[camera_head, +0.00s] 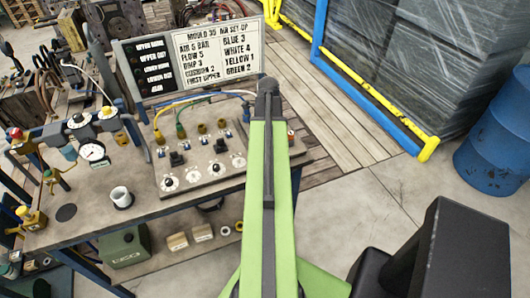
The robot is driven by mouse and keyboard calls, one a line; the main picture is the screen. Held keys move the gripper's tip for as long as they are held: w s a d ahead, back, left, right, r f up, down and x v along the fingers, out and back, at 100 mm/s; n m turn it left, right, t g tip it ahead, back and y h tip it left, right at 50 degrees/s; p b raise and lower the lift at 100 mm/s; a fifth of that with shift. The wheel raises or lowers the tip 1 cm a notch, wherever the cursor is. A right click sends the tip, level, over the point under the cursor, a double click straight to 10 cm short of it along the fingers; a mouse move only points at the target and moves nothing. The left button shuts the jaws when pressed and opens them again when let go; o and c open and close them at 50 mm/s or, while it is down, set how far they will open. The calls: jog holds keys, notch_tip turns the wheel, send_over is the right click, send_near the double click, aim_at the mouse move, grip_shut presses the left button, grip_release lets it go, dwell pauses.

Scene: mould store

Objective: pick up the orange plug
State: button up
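No plug that is clearly orange can be made out. A small orange-red spot (291,134) shows just right of my green arm, at the bench's right end; it is too small to identify. The dark end of my gripper (267,90) is in front of the sign's lower right side. Its fingers cannot be told apart, and no held object is visible.
Yellow, green and blue hoses run to the panel. A blue-yellow rail (365,88) and blue drum (497,140) stand right.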

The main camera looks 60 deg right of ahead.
jog(key=shift+r, duration=0.1)
jog(key=shift+c, duration=0.3)
grip_shut()
jog(key=shift+r, duration=0.1)
